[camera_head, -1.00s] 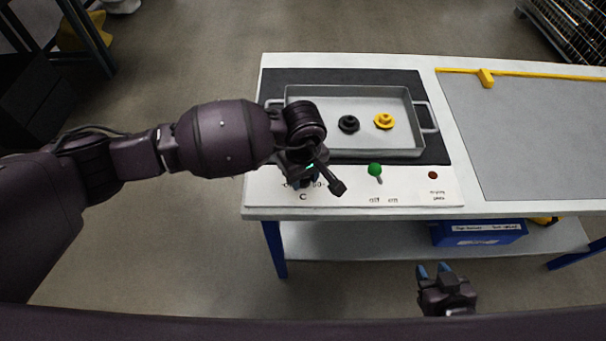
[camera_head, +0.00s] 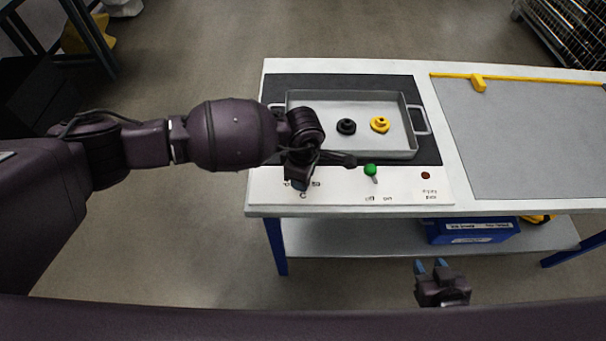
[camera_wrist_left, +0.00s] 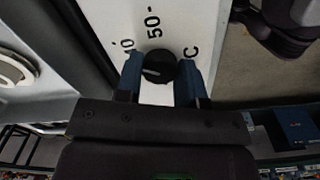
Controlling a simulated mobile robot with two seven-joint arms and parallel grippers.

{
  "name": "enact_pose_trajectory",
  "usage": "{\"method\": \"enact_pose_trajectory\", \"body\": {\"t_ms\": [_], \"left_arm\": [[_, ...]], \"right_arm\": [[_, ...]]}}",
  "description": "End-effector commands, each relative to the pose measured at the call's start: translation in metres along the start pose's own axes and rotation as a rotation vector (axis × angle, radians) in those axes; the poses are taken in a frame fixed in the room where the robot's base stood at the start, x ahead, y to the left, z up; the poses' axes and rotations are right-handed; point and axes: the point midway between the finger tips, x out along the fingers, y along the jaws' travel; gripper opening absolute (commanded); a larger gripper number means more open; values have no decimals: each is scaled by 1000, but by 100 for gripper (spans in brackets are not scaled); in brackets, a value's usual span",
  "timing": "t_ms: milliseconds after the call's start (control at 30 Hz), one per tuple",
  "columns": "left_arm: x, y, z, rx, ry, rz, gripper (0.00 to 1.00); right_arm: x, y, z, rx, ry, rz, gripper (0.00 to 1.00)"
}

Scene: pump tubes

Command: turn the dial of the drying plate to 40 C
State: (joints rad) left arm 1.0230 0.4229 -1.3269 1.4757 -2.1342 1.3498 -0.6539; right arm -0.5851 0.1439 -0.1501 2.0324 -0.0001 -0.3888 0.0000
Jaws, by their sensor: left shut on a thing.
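The drying plate's panel (camera_head: 410,192) is the white strip at the front of the bench. Its dial (camera_wrist_left: 158,68) is a black knob with a light pointer line, seen in the left wrist view between my blue fingertips. My left gripper (camera_wrist_left: 159,78) is shut on the dial. The printed 50 shows above the knob, a partly hidden number ending in 0 is to its upper left, and a C is at right. The pointer's exact reading is unclear. In the head view my left gripper (camera_head: 299,186) covers the dial. My right gripper (camera_head: 431,266) is open and empty in front of the bench.
A grey tray (camera_head: 300,143) on the dark plate holds a black part (camera_head: 346,127) and a yellow part (camera_head: 380,125). A green-tipped switch (camera_head: 370,170) and a red lamp (camera_head: 425,175) are right of the dial. A blue box (camera_head: 470,231) is on the lower shelf.

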Motion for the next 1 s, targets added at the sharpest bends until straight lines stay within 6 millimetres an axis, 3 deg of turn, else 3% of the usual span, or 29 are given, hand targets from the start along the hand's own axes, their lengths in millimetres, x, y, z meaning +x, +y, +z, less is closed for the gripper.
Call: {"method": "enact_pose_trajectory", "body": {"t_ms": [567, 600, 733, 1000], "left_arm": [[0, 0, 0, -29, 1, 0, 12], [0, 0, 0, -29, 1, 0, 42], [0, 0, 0, -28, 1, 0, 61], [-1, 0, 0, -28, 0, 0, 61]], "right_arm": [[0, 2, 0, -7, 0, -1, 40], [0, 2, 0, -7, 0, -1, 40], [0, 1, 0, -4, 1, 0, 40], [1, -1, -2, 6, 4, 0, 40]]}}
